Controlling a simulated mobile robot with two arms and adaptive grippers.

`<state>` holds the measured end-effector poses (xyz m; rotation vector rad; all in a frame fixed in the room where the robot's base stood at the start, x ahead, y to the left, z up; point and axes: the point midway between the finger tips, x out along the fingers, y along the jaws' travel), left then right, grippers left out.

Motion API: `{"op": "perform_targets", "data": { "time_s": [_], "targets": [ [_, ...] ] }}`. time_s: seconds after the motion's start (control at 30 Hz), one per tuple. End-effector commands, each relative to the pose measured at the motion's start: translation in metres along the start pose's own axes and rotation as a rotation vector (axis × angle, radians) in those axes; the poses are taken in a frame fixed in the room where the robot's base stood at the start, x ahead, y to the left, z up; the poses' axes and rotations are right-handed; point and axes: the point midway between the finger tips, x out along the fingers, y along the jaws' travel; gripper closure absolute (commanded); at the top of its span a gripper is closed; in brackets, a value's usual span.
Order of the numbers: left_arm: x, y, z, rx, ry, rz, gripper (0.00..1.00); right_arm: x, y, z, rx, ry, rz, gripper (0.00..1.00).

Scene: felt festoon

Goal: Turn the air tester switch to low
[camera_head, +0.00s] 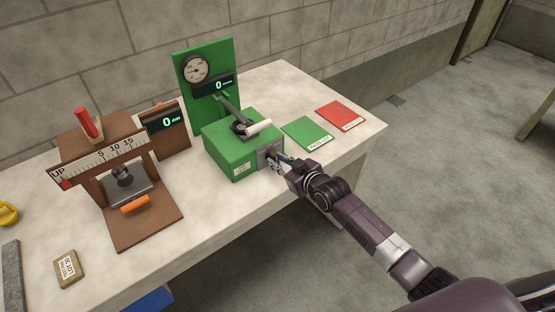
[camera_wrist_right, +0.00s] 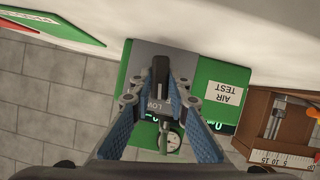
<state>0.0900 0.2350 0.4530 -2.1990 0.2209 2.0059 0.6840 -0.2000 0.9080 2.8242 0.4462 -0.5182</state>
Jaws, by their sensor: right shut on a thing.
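The green air tester (camera_head: 228,150) stands on the white table, with a round gauge (camera_head: 195,69), a display reading 0 and a white-handled lever (camera_head: 257,127). Its grey switch plate (camera_head: 266,156) is on the box's front right. My right gripper (camera_head: 281,162) is at this plate. In the right wrist view, the fingers of my right gripper (camera_wrist_right: 160,91) are closed around the black switch knob (camera_wrist_right: 160,67). My left gripper is out of view.
A brown press-like device (camera_head: 109,165) with a scale stands left of the tester. A green card (camera_head: 306,132) and a red card (camera_head: 341,115) lie to its right. A small labelled block (camera_head: 68,269) and a grey bar (camera_head: 13,277) lie at the front left.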

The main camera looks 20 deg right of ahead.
Motion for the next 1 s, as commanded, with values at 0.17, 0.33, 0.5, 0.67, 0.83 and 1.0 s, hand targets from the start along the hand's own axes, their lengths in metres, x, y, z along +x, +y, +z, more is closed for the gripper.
{"op": "perform_targets", "data": {
  "time_s": [0.17,0.33,0.5,0.67,0.83,1.0],
  "targets": [
    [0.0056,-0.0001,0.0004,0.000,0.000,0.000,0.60,0.0005,0.0014,0.0031,0.085,-0.003,-0.036,1.00],
    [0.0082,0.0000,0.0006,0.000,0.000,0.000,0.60,0.0005,0.0015,0.0023,0.136,-0.002,-0.056,1.00],
    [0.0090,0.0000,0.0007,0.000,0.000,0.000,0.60,0.0003,0.0010,0.0020,0.158,-0.002,-0.066,1.00],
    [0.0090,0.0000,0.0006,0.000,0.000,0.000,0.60,0.0002,0.0009,0.0017,0.163,-0.002,-0.068,1.00],
    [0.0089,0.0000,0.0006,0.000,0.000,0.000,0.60,0.0002,0.0009,0.0017,0.162,-0.002,-0.067,1.00],
    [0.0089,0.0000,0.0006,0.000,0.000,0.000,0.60,0.0002,0.0009,0.0015,0.161,-0.001,-0.067,0.71]
  ]
}}
